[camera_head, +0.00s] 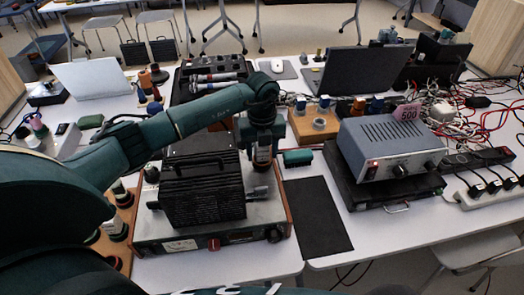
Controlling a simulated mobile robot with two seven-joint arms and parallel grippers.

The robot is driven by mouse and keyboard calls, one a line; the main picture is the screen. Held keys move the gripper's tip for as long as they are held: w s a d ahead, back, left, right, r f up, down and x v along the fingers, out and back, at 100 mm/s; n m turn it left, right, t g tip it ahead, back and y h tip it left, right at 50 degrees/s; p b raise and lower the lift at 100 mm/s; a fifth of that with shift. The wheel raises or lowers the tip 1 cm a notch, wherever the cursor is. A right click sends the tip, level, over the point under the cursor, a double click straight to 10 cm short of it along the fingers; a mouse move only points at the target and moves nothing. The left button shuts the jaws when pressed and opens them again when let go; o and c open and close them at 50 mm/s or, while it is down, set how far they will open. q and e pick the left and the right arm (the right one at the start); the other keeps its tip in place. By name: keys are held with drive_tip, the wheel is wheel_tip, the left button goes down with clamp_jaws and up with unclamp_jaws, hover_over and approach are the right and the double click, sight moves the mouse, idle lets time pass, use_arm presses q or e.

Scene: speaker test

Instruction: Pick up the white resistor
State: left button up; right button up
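My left arm comes in from the left and bends down at the middle of the head view. Its gripper (261,180) points down beside the right side of a black finned block (203,190), over a metal-topped instrument (168,232) with a wooden edge. The fingers are small and dark here, and I cannot tell whether they are open or shut or hold anything. I cannot make out a white resistor for certain; it may be hidden by the arm or too small to tell. My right gripper is not in view.
A dark mat (318,215) lies right of the instrument. Behind it are a green box (298,158) and a wooden holder (303,130) with small parts. A grey power supply (385,146) stands right, with tangled cables (438,112) and a white power strip (482,193). Laptops stand behind.

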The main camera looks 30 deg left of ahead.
use_arm(q)
drive_tip(key=c, duration=0.8)
drive_tip(key=shift+c, duration=0.2)
